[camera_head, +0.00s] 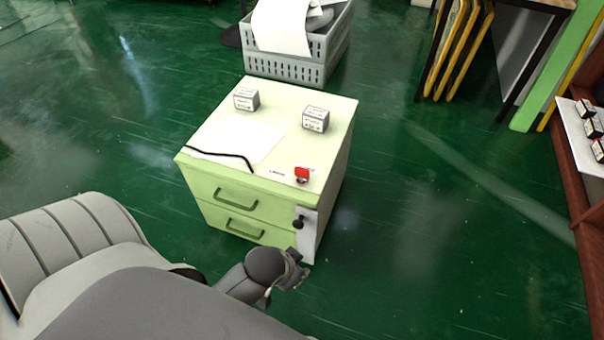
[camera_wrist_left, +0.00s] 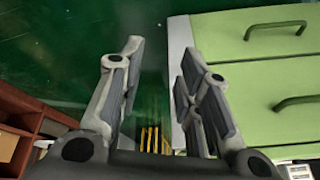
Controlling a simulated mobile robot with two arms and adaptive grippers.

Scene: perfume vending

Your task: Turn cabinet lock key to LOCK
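The pale green cabinet (camera_head: 330,180) stands in the middle of the head view. A dark knob-like part (camera_head: 298,222) sticks out of the grey plate (camera_head: 308,238) at the right of its front. A small red piece (camera_head: 302,174) is on the cabinet top near the front right corner, beside tiny lettering too small to read. I cannot tell which of these is the key. My left gripper (camera_head: 291,272) is just in front of and below the grey plate. In the left wrist view, its fingers (camera_wrist_left: 160,70) are apart with nothing between them. My right gripper is out of view.
Two small boxes (camera_head: 246,99) (camera_head: 316,119) and a white sheet (camera_head: 240,140) with a black cord lie on the cabinet top. Two drawer handles (camera_head: 236,196) (camera_head: 243,230) protrude in front. A grey crate (camera_head: 285,68) stands behind.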

